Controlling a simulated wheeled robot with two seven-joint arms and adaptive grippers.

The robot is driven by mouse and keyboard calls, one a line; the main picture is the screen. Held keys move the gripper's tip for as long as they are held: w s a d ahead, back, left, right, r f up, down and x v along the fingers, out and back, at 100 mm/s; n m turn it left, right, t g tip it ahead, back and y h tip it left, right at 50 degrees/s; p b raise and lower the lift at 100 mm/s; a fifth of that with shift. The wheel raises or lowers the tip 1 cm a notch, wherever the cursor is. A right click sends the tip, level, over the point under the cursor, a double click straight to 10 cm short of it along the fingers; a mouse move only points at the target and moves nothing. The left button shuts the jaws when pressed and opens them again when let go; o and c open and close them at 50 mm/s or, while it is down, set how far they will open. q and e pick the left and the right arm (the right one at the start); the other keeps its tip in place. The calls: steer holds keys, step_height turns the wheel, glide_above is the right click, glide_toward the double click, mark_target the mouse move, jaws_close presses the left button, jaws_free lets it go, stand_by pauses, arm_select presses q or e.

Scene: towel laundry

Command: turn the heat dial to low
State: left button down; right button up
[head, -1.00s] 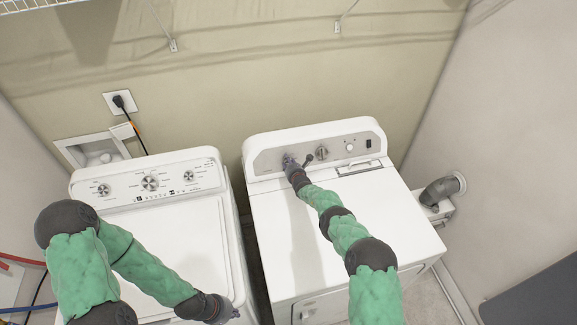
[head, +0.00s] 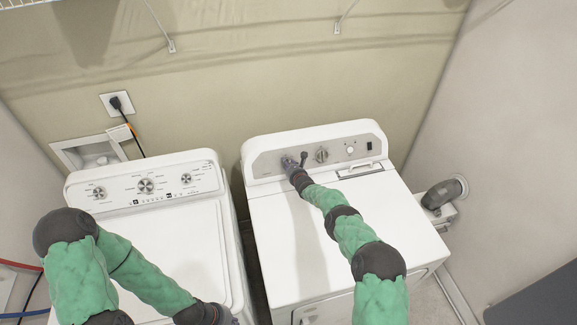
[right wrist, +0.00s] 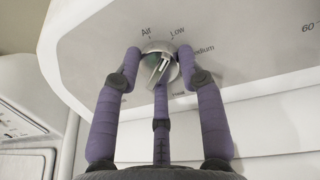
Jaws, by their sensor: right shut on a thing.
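The heat dial (right wrist: 158,68) is a round silver knob with a raised bar, on the dryer's control panel. In the right wrist view, labels reading Air, Low and Medium sit around it; a lower label is partly hidden. The bar slants from lower left to upper right, roughly along the line to Low. My right gripper (right wrist: 160,70) is shut on the dial, with purple fingers on both sides and one below. In the head view my right gripper (head: 289,163) covers the dial at the panel's left. My left gripper (head: 232,320) barely shows at the bottom edge; its fingers are unclear.
The white dryer (head: 290,235) has another dial (head: 321,155) and a round button (head: 350,149) right of my gripper. A white washer (head: 185,245) stands to the left, below my left arm. The wall is close behind both machines.

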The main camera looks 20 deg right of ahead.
steer(key=shift+s+f, duration=0.1)
steer(key=shift+f, duration=0.15)
steer(key=o, duration=1.1)
steer(key=shift+o, duration=0.2)
steer(key=shift+r, duration=0.1)
steer(key=shift+r, duration=0.1)
steer(key=v, duration=1.2)
